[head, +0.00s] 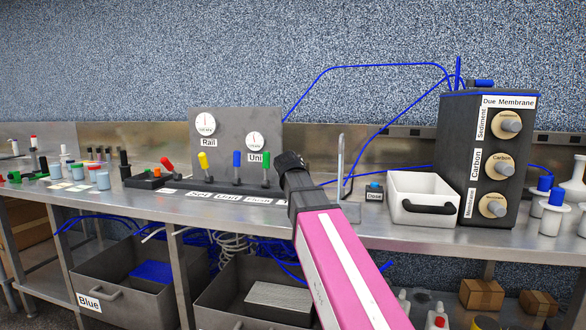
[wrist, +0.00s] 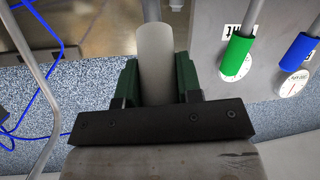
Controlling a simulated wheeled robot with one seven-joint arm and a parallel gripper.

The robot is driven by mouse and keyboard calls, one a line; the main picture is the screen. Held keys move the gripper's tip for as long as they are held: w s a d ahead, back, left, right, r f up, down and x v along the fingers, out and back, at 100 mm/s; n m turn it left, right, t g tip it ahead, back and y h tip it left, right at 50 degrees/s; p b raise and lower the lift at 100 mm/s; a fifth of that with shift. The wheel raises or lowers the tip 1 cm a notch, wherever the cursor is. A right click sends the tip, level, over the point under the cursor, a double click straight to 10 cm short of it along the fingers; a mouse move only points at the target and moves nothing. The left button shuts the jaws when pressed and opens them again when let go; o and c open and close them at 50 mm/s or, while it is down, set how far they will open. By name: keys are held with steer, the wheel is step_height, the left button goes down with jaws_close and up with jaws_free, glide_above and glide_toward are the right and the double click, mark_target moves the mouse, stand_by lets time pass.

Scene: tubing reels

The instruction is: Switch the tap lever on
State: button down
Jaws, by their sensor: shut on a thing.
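A lever with a pale white grip (wrist: 157,75) stands between my fingers in the wrist view, and its metal rod runs up out of the picture. In the head view my gripper (head: 289,164) hides this lever at the right end of the lever row. My gripper (wrist: 158,88) is shut on the white grip, with one dark green finger on each side. The lever's own label is not readable. The neighbouring green lever (head: 265,167) stands upright just left of my gripper; it also shows in the wrist view (wrist: 237,57).
A blue lever (head: 236,168) and a yellow lever (head: 206,171) stand farther left, before a grey panel (head: 231,130) with two dials. A metal spout (head: 341,165), a white bin (head: 424,184) and a dark filter unit (head: 466,190) stand to the right. Blue tubes arch behind.

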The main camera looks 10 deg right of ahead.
steer(key=shift+s+f, duration=0.1)
steer(key=shift+s, duration=0.05)
stand_by(0.3)
steer(key=c, duration=0.8)
jaws_free()
steer(key=v, duration=1)
steer(key=shift+s+a, duration=0.15)
steer(key=shift+s, duration=0.25)
